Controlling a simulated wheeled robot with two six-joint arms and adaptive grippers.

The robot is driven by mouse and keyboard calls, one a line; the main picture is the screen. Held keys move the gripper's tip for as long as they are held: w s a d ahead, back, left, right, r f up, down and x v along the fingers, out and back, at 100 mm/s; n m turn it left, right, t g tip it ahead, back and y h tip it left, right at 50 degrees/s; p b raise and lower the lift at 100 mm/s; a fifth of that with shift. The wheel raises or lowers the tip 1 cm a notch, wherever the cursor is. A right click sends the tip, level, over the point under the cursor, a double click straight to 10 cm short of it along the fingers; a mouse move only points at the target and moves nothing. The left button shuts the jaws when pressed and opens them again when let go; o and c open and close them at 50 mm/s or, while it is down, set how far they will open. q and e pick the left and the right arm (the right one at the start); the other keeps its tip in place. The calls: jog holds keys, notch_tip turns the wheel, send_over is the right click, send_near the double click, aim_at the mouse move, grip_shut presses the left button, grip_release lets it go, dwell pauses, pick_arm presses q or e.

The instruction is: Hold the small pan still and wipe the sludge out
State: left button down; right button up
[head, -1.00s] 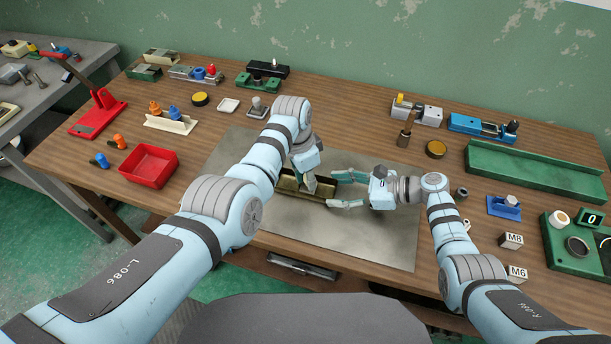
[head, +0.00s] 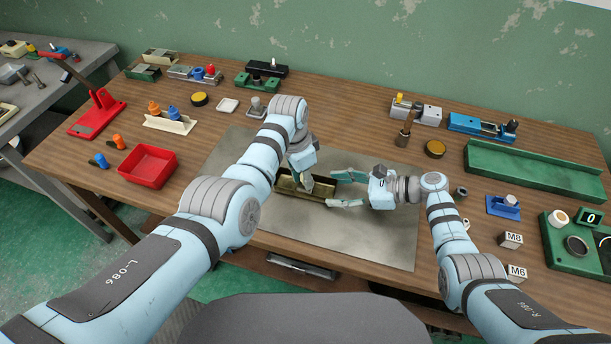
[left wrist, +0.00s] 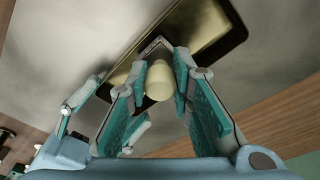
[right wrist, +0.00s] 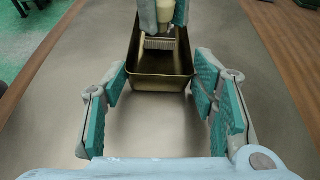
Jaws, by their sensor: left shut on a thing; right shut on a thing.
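The small pan (head: 322,185) is a brass-coloured rectangular tray on the grey metal mat. In the right wrist view the pan (right wrist: 162,84) lies with its near end between my right fingers. My right gripper (head: 340,189) is shut on that end, one finger on each side; the fingers also show in the right wrist view (right wrist: 160,82). My left gripper (head: 303,180) is shut on a brush with a cream handle (left wrist: 158,80). The brush's pale bristles (right wrist: 159,43) are down inside the pan. I cannot make out the sludge clearly; the pan floor is partly hidden by the left gripper.
The grey mat (head: 375,235) is clear around the pan. A red bin (head: 150,180) stands to the left. Behind are a grey knobbed part (head: 257,108) and a wooden-handled tool (head: 405,135). A green channel (head: 535,171) lies at the right.

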pick_arm(q)
jog(key=shift+w+a, duration=0.1)
jog(key=shift+a, duration=0.45)
jog(key=shift+d, duration=0.5)
jog(key=shift+f, duration=0.1)
jog(key=shift+s, duration=0.25)
jog(key=shift+w, duration=0.15)
